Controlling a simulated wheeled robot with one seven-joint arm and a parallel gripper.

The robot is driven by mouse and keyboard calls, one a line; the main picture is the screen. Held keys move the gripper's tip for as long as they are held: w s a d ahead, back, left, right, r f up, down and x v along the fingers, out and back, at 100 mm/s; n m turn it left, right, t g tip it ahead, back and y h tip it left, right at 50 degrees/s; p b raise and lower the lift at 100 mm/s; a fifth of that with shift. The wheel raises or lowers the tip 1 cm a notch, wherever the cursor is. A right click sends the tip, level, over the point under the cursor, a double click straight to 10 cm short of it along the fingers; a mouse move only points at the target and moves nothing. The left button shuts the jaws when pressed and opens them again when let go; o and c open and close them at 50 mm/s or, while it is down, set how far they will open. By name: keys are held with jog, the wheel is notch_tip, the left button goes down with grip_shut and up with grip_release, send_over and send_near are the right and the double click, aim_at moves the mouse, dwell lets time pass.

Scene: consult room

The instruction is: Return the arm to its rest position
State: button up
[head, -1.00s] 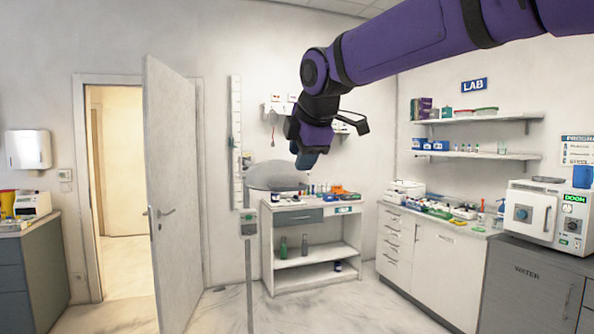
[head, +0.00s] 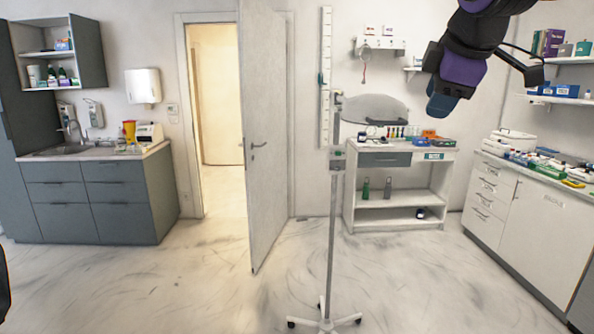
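My arm (head: 465,70) is purple and black and reaches in from the top right of the head view. My gripper (head: 441,106) hangs at its lower end, pointing down and slightly left, in front of the back wall. It appears high and well in front of the small white table. The fingers are dark and seen end-on or from the side, so I cannot tell whether they are open or shut. I see nothing hanging from it. The upper arm is out of the picture.
A wheeled pole stand (head: 333,230) stands on the floor ahead. An open door (head: 261,150) is left of it. A white table (head: 400,150) with tubes and bottles stands behind. Counters (head: 130,203) line the left and the right (head: 525,210). The left-centre floor is clear.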

jog(key=s+d+f+m+g, duration=0.1)
jog(key=s+d+f+m, duration=0.1)
jog(key=s+f+m, duration=0.5)
jog(key=s+d+f+m+g, duration=0.1)
jog(key=s+d+f+m, duration=0.1)
jog(key=s+f+m, duration=0.5)
jog(key=s+f, duration=0.1)
jog(key=s, duration=0.4)
jog(key=shift+s+d+f, duration=0.35)
jog(key=shift+s, duration=0.05)
dwell(0.5)
